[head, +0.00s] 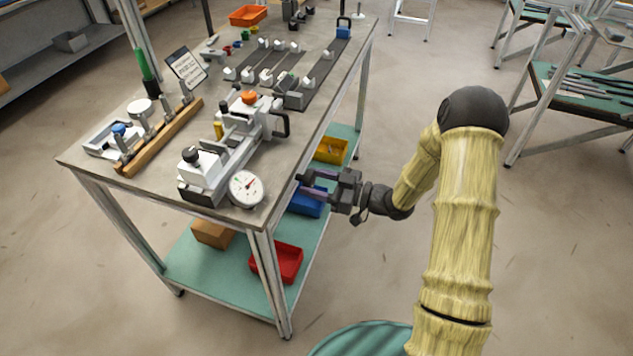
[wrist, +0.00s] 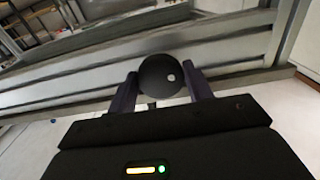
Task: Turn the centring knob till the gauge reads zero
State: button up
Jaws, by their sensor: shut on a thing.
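The dial gauge (head: 247,189), a round white face with a short red needle, sits at the near end of the grey jig (head: 225,160) on the bench. Its reading is too small to tell. My gripper (head: 306,184) is at the bench's right edge, just right of the gauge and lower than the bench top. In the wrist view my gripper (wrist: 161,88) has its two fingers on either side of a round black knob (wrist: 158,76) with a white dot, and it is shut on it. In the head view the fingers hide this knob, and its mounting is unclear.
The bench top (head: 85,160) also holds a wooden rack (head: 160,140) with several posts, a sign (head: 186,68) and an orange tray (head: 248,15). Blue (head: 306,204), yellow (head: 331,150) and red (head: 277,262) bins sit below.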

jog(key=shift+f+n+b, duration=0.1)
jog(key=shift+n+b, duration=0.3)
jog(key=shift+b, duration=0.05)
jog(key=n+b, duration=0.2)
jog(key=shift+f+n, duration=0.15)
jog(key=shift+n, duration=0.15)
jog(key=n+b, duration=1.2)
jog(key=b, duration=0.2)
jog(key=shift+w, duration=0.1)
jog(key=shift+d+r+n+b, duration=0.1)
jog(key=shift+r+n+b, duration=0.1)
jog(key=shift+n+b, duration=0.1)
jog(key=o, duration=0.9)
jog(key=shift+r, duration=0.1)
